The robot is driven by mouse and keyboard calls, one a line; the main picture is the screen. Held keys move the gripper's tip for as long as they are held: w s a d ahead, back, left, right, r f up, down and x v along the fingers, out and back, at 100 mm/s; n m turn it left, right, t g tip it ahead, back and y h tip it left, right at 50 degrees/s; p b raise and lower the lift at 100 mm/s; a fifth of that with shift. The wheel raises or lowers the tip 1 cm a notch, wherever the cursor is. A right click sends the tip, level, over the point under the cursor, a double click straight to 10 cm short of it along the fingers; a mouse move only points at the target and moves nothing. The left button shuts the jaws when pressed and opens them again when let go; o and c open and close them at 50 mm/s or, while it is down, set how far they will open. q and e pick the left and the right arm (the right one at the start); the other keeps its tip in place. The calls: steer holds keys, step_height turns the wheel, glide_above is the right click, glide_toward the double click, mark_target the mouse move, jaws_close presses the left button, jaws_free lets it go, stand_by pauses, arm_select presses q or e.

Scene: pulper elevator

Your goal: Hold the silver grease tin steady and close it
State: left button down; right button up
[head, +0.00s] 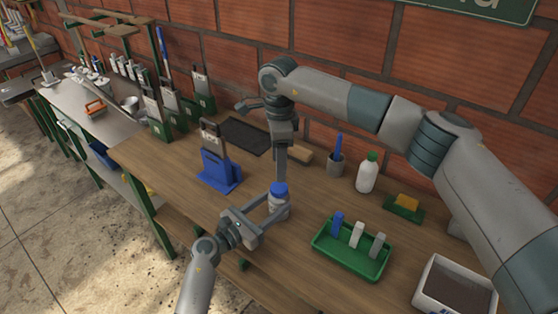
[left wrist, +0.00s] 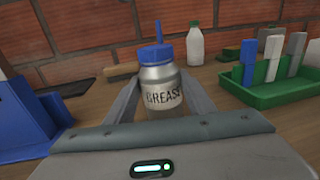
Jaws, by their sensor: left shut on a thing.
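The silver grease tin (head: 278,205) stands upright on the bench with a blue lid (head: 279,188) on its top. In the left wrist view the tin (left wrist: 161,92) shows its GREASE label, and the lid (left wrist: 155,54) sits level on it. My left gripper (head: 272,207) is shut on the tin's body from the front left, one finger on each side. My right gripper (head: 281,172) points down over the lid in the head view. Its fingers show edge-on, so their opening is unclear. It does not show in the left wrist view, and contact with the lid cannot be told.
A blue holder (head: 219,172) stands left of the tin. A green tray (head: 345,262) with upright blocks is to the right. Behind are a cup with a blue-handled tool (head: 336,164), a white bottle (head: 367,175) and a brush (head: 300,155). A white box (head: 455,287) stands front right.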

mark_target(279, 187)
stand_by(0.5)
steer(key=shift+f, duration=4)
steer(key=shift+c, duration=0.6)
steer(key=c, duration=1)
steer(key=m, duration=0.4)
steer(key=shift+m, duration=0.4)
steer(key=o, duration=1.3)
steer(key=shift+r, duration=0.1)
